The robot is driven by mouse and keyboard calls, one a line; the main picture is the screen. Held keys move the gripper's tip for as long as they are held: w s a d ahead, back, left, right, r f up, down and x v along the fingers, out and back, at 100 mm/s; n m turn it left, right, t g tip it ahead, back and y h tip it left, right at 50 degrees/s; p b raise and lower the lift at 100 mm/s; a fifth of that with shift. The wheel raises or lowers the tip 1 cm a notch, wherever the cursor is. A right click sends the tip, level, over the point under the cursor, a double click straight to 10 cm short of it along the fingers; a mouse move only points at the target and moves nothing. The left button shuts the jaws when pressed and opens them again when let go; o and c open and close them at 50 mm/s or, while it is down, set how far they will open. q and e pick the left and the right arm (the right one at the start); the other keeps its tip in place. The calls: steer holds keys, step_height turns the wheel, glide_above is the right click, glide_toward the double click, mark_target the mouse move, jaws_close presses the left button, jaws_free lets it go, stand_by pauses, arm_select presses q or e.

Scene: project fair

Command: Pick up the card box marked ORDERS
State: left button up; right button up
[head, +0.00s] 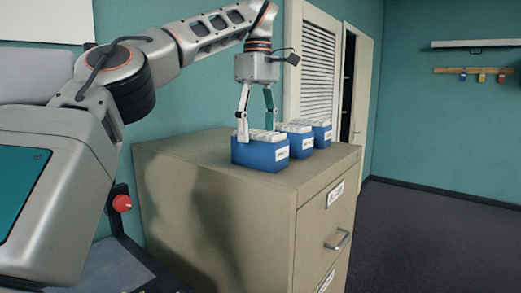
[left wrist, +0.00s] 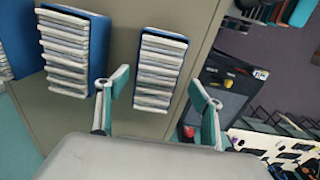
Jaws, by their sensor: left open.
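Three blue card boxes full of white cards stand in a row on the filing cabinet: the nearest (head: 256,156), the middle one (head: 301,143) and the farthest (head: 325,135). Each has a small white label, too small to read, so I cannot tell which is marked ORDERS. My left gripper (head: 256,134) points down, open, its fingers at the top of the nearest box. In the left wrist view, the open left gripper (left wrist: 159,86) has one box (left wrist: 146,33) in line with its gap. Another box (left wrist: 98,45) is left of it. My right gripper is out of view.
The beige filing cabinet (head: 215,190) has labelled drawers and a handle. Its top is bare in front of the boxes. A louvred panel (head: 318,75) and a door (head: 362,90) stand behind. Dark open floor (head: 430,235) lies to the right.

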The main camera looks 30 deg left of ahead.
mark_target(259, 150)
arm_select(q)
steer(key=shift+w+d+f, duration=0.1)
steer(key=shift+w+f, duration=0.05)
steer(key=shift+f, duration=1.3)
steer(key=shift+w+f, duration=0.15)
steer(key=shift+f, duration=1.3)
steer(key=shift+c, duration=0.4)
steer(key=c, duration=1.4)
steer(key=shift+r, duration=0.1)
step_height(259, 150, up, 7)
steer(key=shift+r, duration=1.45)
